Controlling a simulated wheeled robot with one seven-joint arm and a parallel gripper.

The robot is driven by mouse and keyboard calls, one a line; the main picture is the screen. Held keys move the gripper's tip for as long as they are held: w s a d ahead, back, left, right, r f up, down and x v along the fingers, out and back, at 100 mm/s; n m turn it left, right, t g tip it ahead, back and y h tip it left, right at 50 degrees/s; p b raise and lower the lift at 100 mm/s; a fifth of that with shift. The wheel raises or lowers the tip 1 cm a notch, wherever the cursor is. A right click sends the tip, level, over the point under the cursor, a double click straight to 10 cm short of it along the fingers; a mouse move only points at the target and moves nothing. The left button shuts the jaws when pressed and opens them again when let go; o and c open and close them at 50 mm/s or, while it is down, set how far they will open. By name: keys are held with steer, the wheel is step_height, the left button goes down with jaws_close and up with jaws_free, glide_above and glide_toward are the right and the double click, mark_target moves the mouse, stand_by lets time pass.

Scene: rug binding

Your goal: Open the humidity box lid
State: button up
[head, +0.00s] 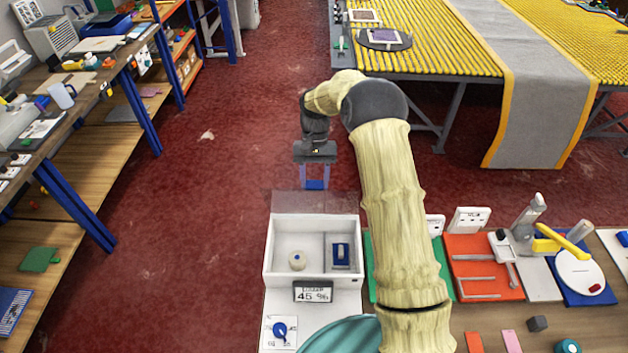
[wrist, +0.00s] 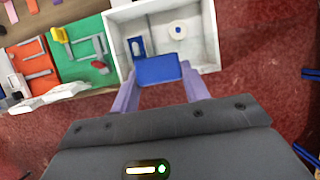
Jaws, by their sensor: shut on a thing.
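The humidity box (head: 269,250) is a white open-topped box at the front centre of the head view, with a "45 %" display (head: 313,292) on its front. Its clear lid (head: 290,203) shows faintly beyond the back wall, swung up from the opening; its exact angle is hard to tell. My gripper (head: 315,184) is beyond the box, at the lid's far edge. In the wrist view its purple fingers are shut on a blue lid handle (wrist: 157,69). Inside the box are a round white piece with a blue knob (head: 297,260) and a blue piece (head: 340,254).
A bench with coloured tool trays (head: 484,268) is right of the box. A workbench (head: 88,84) stands along the left. A yellow-slatted table with a grey rug strip (head: 535,90) is at the back right. Red floor (head: 200,220) lies clear left of the box.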

steer(key=shift+w+d+f, duration=0.1)
steer(key=shift+f, duration=0.2)
steer(key=o, duration=1.3)
steer(key=shift+w, duration=0.1)
steer(key=shift+o, duration=0.5)
steer(key=shift+w, duration=0.25)
steer(key=shift+r, duration=0.1)
steer(key=a+p+v, duration=0.1)
steer(key=v, duration=1.6)
steer(key=shift+d+p, duration=0.4)
steer(key=shift+d, duration=0.05)
